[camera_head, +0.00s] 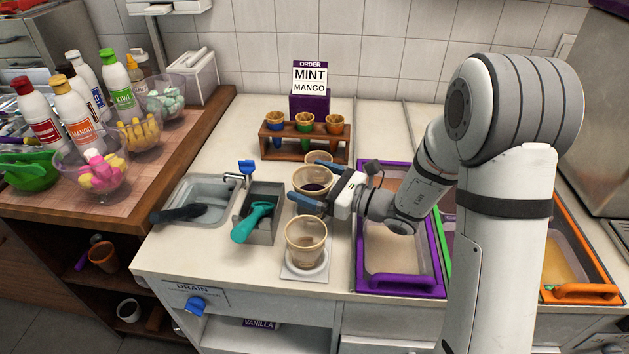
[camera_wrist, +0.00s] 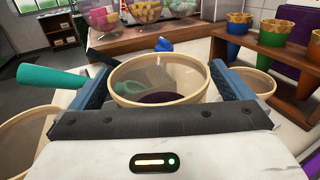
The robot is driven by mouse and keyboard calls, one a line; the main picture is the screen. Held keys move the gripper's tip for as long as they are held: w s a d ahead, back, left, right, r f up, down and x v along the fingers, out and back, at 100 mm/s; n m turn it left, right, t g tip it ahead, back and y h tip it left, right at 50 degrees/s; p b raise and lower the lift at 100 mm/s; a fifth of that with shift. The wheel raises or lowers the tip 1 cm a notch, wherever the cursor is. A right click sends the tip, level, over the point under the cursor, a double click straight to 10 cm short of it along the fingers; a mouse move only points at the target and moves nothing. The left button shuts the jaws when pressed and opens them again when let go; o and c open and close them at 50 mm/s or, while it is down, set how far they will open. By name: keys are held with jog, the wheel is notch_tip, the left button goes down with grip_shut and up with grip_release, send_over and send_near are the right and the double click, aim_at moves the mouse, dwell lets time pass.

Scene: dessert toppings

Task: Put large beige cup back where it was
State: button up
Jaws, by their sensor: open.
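A beige, see-through cup (camera_head: 312,187) with something dark in it stands upright on the counter. My gripper (camera_head: 316,185) is open, with one blue finger on either side of this cup. In the wrist view the same cup (camera_wrist: 158,78) sits between the fingers; I cannot tell if they touch it. A second beige cup (camera_head: 305,240) stands in front on a pale square pad (camera_head: 305,270) and looks about as wide. A third, narrower-looking beige cup (camera_head: 319,158) stands behind, partly hidden. Which of the first two is the larger is hard to tell.
A wooden rack (camera_head: 297,151) with coloured cones stands behind the cups. A metal holder (camera_head: 262,224) with a teal scoop (camera_head: 251,222) and a small sink (camera_head: 205,194) are to the left. Counter in front of the pad is narrow.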

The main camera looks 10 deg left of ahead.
jog(key=b+v, duration=0.1)
jog(key=v, duration=1)
jog(key=shift+s+d, duration=0.1)
jog(key=shift+d, duration=0.3)
jog(key=s+n+g+h, duration=0.2)
jog(key=s+n, duration=0.2)
jog(key=s, duration=0.1)
jog(key=s+n+g+h, duration=0.3)
jog(key=s+n, duration=0.1)
jog(key=s, duration=0.1)
jog(key=s+d+n+g+h, duration=0.1)
jog(key=s+n+g+h, duration=0.1)
jog(key=s+n, duration=0.3)
jog(key=shift+d+f+g+h, duration=0.1)
jog(key=shift+f+g+h, duration=0.15)
jog(key=shift+g+h, duration=0.15)
jog(key=s+d+r+n+t+h, duration=0.1)
jog(key=d+n+t+h, duration=0.1)
jog(key=d+n+h, duration=0.2)
jog(key=d+r+n+t+h, duration=0.1)
jog(key=d+n+h, duration=0.3)
jog(key=d, duration=0.4)
jog(key=shift+s+d+r+n+t+h, duration=0.3)
jog(key=shift+s+n+t+h, duration=0.1)
jog(key=shift+t+h, duration=0.25)
jog(key=p+v, duration=0.1)
jog(key=v, duration=0.1)
jog(key=p+v, duration=0.2)
jog(key=shift+w+p, duration=0.2)
jog(key=shift+p, duration=0.1)
